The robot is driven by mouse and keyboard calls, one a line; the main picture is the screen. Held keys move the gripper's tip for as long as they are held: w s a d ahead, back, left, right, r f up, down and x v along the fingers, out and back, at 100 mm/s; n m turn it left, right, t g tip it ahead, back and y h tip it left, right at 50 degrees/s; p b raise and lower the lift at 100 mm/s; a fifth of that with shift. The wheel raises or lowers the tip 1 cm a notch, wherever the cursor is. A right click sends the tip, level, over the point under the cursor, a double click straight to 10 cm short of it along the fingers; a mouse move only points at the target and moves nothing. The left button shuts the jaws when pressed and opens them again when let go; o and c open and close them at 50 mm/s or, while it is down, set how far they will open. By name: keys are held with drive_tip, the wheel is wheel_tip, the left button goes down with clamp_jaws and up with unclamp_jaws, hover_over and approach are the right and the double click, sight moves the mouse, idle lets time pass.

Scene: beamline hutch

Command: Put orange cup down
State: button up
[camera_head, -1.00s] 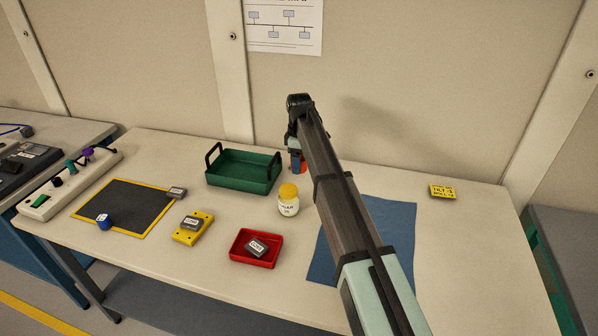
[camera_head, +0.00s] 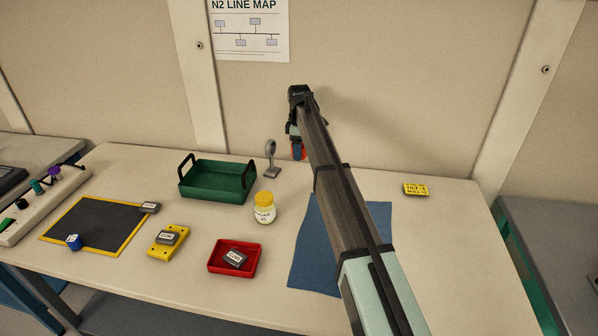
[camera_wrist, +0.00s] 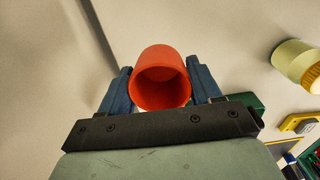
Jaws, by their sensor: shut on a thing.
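The orange cup (camera_wrist: 160,78) is between the two blue fingers of my gripper (camera_wrist: 160,88) in the wrist view, its open mouth toward the camera. My gripper is shut on it. In the head view my gripper (camera_head: 299,152) is at the back of the table, right of the green tray. Only a small orange part of the cup shows there, as the arm and fingers hide most of it. I cannot tell from these views how high the cup is above the table.
A grey stand (camera_head: 271,158) and a yellow-lidded jar (camera_head: 264,208) are left of my gripper. The green tray (camera_head: 216,197), red tray (camera_head: 214,262), yellow block (camera_head: 157,252) and dark mat (camera_head: 92,226) lie further left. A blue cloth (camera_head: 307,272) lies under the arm. The table's right side is mostly bare, with a yellow label (camera_head: 416,189).

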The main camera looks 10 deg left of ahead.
sight(299, 176)
drive_tip(key=shift+f, duration=4.25)
drive_tip(key=shift+f, duration=0.15)
drive_tip(key=o, duration=1)
drive_tip(key=shift+o, duration=0.2)
wheel_tip(299, 176, up, 12)
drive_tip(key=shift+r, duration=0.15)
